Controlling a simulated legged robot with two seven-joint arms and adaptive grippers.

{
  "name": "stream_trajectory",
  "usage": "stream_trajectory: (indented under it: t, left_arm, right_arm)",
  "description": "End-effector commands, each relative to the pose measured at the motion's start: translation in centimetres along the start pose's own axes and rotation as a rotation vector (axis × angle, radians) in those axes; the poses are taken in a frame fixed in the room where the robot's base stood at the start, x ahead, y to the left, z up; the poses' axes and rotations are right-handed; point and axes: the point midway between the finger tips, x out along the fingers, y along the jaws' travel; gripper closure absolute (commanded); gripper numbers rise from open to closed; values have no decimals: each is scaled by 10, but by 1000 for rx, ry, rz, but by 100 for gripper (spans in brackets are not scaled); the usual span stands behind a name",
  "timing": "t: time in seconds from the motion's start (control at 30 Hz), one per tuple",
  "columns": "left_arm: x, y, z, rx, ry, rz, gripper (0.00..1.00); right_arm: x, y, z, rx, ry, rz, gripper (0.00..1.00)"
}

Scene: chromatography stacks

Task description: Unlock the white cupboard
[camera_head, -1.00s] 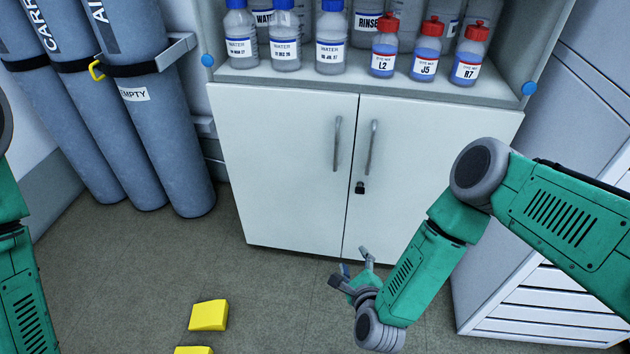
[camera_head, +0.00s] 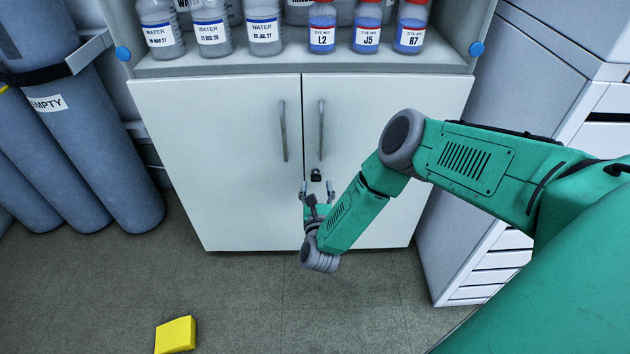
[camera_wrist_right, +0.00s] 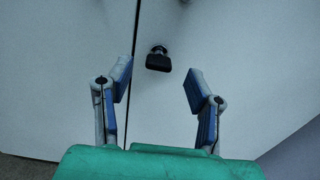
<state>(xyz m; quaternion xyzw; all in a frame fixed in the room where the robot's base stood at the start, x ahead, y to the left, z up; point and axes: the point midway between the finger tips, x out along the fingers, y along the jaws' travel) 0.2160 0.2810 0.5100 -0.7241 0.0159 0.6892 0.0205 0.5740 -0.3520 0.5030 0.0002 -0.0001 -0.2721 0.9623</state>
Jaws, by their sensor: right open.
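The white cupboard (camera_head: 227,154) stands ahead with both doors shut and two upright grey handles near the middle seam. A small black key or lock piece (camera_head: 316,175) sits on the right door below its handle; it also shows in the right wrist view (camera_wrist_right: 158,60). My right gripper (camera_head: 317,187) is open and empty just below the black piece. In the right wrist view its two blue-padded fingers (camera_wrist_right: 158,88) are spread, with the black piece ahead, between and beyond the fingertips. The fingers look apart from it. My left gripper is not in view.
Grey gas cylinders (camera_head: 110,160) stand at left. A white drawer unit (camera_head: 480,255) is at right. A yellow block (camera_head: 175,335) lies on the floor.

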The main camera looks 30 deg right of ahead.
Motion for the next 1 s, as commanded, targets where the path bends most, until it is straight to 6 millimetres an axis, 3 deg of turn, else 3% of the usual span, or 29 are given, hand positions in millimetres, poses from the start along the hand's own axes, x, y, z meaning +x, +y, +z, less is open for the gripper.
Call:
stream_trajectory:
  t: [0.23,0.63,0.67,0.77,0.8,1.0]
  left_arm:
    - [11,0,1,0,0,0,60]
    - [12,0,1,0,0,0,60]
    - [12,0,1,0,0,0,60]
    - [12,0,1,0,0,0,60]
    - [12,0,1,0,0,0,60]
    - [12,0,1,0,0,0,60]
  right_arm:
    - [34,1,-1,-1,0,0,53]
    - [42,1,0,-1,1,1,53]
    - [42,1,0,-1,1,1,60]
    - [42,1,0,-1,1,1,96]
    - [42,1,0,-1,1,1,100]
    - [42,0,0,-5,1,1,100]
